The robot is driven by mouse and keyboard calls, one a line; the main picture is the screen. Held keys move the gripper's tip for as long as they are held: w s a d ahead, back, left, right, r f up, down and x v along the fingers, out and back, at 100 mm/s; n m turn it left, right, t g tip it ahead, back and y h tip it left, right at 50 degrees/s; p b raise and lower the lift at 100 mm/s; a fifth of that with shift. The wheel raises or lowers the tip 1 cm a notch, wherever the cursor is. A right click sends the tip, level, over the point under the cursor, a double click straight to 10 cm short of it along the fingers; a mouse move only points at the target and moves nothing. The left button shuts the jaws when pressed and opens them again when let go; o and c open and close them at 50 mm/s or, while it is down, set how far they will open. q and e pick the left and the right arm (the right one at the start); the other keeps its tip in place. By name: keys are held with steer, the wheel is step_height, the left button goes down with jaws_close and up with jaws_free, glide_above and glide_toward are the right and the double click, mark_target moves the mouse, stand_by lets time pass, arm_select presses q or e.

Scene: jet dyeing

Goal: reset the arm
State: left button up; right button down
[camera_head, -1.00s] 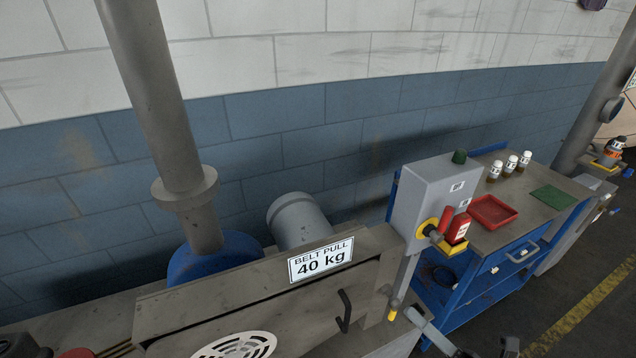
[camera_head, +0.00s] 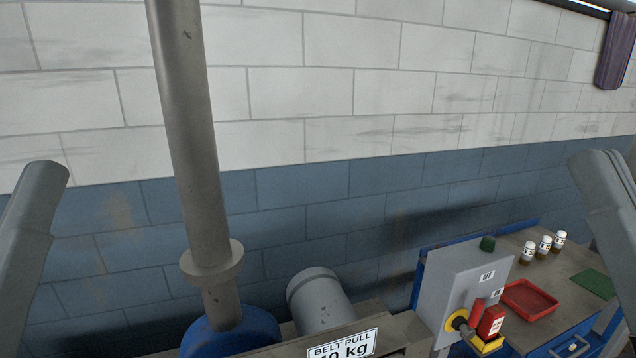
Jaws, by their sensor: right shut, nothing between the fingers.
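My right arm (camera_head: 600,210) stands raised at the right edge, in front of the wall and the bench. My left arm (camera_head: 28,245) stands raised at the left edge, with only a grey link showing. My left gripper cannot be seen. Both arms are apart from the equipment in the picture.
A grey pipe (camera_head: 192,130) rises on the left from a blue flange (camera_head: 232,335). A bench holds a red tray (camera_head: 528,300), white-capped bottles (camera_head: 543,246) and a green mat (camera_head: 592,283).

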step_height(320, 180, up, 36)
steer(key=p, duration=3.3)
step_height(320, 180, down, 50)
steer(key=b, duration=5)
